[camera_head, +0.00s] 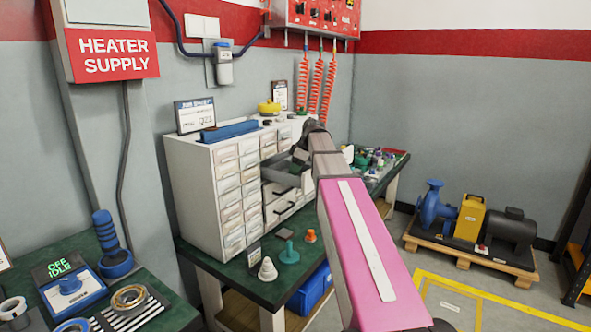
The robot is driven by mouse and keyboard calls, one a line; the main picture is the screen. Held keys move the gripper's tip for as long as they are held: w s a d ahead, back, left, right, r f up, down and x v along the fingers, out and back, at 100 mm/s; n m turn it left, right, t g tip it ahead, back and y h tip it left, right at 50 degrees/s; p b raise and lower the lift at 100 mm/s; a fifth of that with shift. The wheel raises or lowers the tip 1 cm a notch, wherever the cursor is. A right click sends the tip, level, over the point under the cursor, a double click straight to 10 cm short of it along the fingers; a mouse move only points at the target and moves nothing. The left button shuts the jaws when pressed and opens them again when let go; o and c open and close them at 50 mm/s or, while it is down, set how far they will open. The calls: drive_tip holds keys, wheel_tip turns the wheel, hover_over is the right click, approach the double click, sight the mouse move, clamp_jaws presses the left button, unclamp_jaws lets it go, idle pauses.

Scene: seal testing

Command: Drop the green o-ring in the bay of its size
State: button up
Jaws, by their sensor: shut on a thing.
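My arm reaches from the lower right to the white drawer cabinet (197,190). Its far end is beside the cabinet's upper right. My gripper cannot be made out; the arm's own links hide it. I cannot pick out the green o-ring. A grey drawer (286,177) is pulled out of the cabinet, just left of my arm. Something dark greenish shows at its far side, too small to name. The bays cannot be made out from here.
The cabinet stands on a green bench. A blue case (229,130) and a yellow item (268,107) lie on top. A white cone (267,269), a green stemmed part (289,253) and an orange part (310,236) stand in front. A pump pallet (470,254) is at right.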

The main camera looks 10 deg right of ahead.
drive_tip(key=shift+f, duration=0.6)
drive_tip(key=o, duration=1)
drive_tip(key=shift+c, duration=0.2)
drive_tip(key=shift+r, duration=0.1)
drive_tip(key=shift+r, duration=0.3)
drive_tip(key=v, duration=1.2)
drive_tip(key=shift+r, duration=0.2)
